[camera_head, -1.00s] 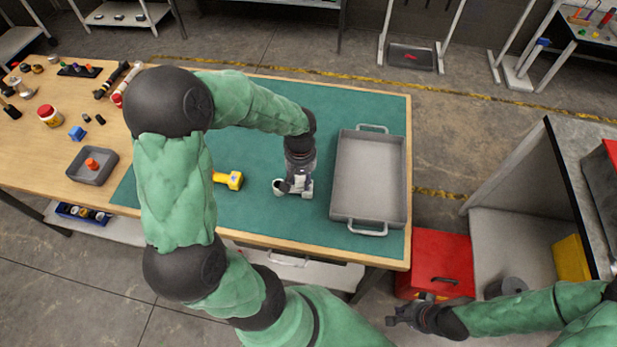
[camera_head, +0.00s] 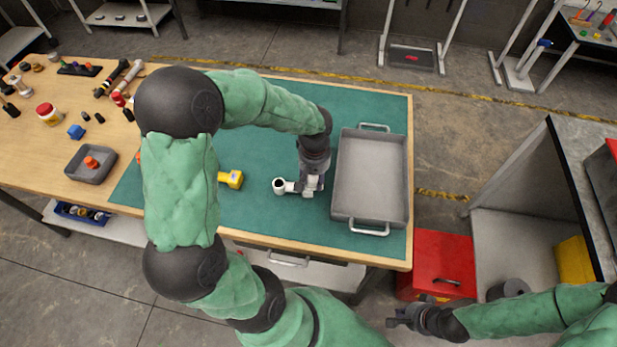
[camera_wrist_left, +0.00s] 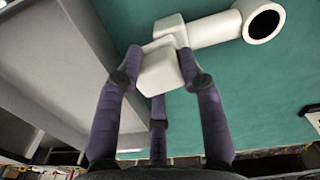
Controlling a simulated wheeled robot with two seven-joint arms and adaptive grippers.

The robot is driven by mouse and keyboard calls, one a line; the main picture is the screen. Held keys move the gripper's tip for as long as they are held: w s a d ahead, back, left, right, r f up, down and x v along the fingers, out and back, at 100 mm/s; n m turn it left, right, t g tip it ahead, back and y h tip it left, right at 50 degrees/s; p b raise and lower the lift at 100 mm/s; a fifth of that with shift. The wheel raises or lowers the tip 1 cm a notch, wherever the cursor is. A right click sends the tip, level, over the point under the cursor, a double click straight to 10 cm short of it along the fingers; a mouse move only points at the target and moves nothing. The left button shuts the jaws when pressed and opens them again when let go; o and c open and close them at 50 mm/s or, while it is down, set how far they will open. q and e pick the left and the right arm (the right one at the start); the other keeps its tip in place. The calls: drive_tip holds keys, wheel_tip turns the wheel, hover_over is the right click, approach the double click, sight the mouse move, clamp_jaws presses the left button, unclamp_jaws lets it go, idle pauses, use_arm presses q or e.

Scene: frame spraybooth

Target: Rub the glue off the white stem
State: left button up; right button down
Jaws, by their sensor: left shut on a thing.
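The white stem (camera_head: 291,187) lies low over the green mat, with an open round cup (camera_head: 279,186) at its left end and a blocky part at its right. In the left wrist view the stem (camera_wrist_left: 212,29) runs from the dark-mouthed cup (camera_wrist_left: 263,20) to a white block (camera_wrist_left: 160,72). My left gripper (camera_head: 311,187) is shut on this block; its purple fingers (camera_wrist_left: 158,75) flank it in the wrist view. I cannot make out any glue on the stem. My right gripper (camera_head: 392,320) hangs off the table at the lower right; its fingers are too small to read.
A grey tray (camera_head: 370,180) stands close right of my left gripper. A yellow tool (camera_head: 231,179) lies to the left on the green mat (camera_head: 275,222). A small grey dish (camera_head: 91,178) holds an orange piece. A red box (camera_head: 442,262) stands beside the table.

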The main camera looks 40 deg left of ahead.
use_arm(q)
drive_tip(key=shift+s+d+f, duration=0.2)
drive_tip(key=shift+d+f, duration=0.05)
drive_tip(key=shift+f, duration=0.05)
drive_tip(key=shift+w+r+p, duration=0.1)
drive_tip(key=shift+r+p, duration=0.45)
drive_tip(key=shift+w+a+r+p, duration=0.1)
drive_tip(key=shift+r+p, duration=0.75)
drive_tip(key=shift+r, duration=0.45)
drive_tip(key=shift+a+r+p, duration=0.1)
drive_tip(key=shift+r+p, duration=0.7)
drive_tip(key=shift+r, duration=0.5)
drive_tip(key=shift+r+p, duration=1.15)
drive_tip(key=shift+r, duration=0.4)
drive_tip(key=shift+f, duration=0.1)
